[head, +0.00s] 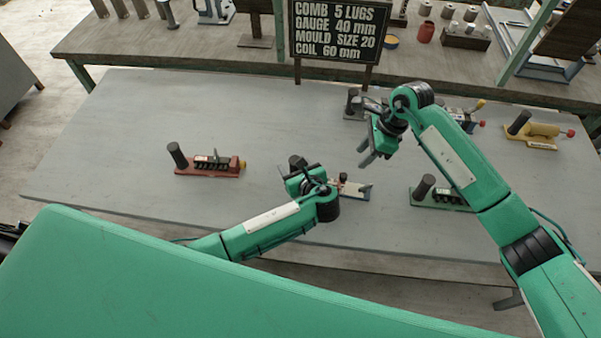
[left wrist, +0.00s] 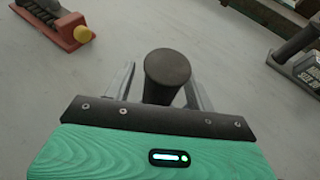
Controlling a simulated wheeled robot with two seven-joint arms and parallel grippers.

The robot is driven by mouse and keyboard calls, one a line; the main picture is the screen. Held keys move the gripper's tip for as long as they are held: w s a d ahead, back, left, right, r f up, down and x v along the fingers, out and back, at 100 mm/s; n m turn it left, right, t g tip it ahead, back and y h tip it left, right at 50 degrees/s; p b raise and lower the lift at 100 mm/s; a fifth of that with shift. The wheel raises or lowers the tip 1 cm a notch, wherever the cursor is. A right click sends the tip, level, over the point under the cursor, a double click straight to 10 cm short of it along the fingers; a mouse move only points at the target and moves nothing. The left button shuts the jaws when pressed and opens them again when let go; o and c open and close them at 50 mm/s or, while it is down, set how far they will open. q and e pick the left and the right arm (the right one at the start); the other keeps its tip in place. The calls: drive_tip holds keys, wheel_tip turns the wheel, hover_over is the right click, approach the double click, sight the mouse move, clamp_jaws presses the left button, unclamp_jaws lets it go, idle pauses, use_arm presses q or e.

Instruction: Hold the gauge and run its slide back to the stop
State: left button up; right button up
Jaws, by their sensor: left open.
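The tool that I take to be the gauge (head: 357,191) lies on the grey table below and beside my left gripper, with a blue base, a pale end piece and a small red part. My left gripper (head: 303,172) hides much of it, so I cannot tell where its slide stands. In the left wrist view a dark round post (left wrist: 167,70) stands between the two fingers of my left gripper (left wrist: 165,95); they are open, with gaps at its sides. My right gripper (head: 374,156) hangs above the table, right of the gauge, fingers apart and empty.
A red toothed tool (head: 212,166) lies to the left, a green one (head: 442,196) to the right, a yellow one (head: 535,131) further right. A grey tool with lettering (left wrist: 309,69) stands behind. A sign (head: 335,30) stands at the back. The left part of the table is clear.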

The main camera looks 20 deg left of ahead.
sight(344, 175)
use_arm(q)
drive_tip(key=shift+w+a+f, duration=0.2)
drive_tip(key=shift+w+a, duration=0.15)
clamp_jaws()
use_arm(e)
drive_tip(key=shift+o, duration=0.7)
drive_tip(key=shift+r, duration=0.1)
drive_tip(key=shift+n, duration=0.5)
drive_tip(key=x, duration=0.9)
drive_tip(key=shift+a+f, duration=0.2)
drive_tip(key=shift+f, duration=0.1)
drive_tip(key=shift+c, duration=0.2)
drive_tip(key=shift+y, duration=0.3)
clamp_jaws()
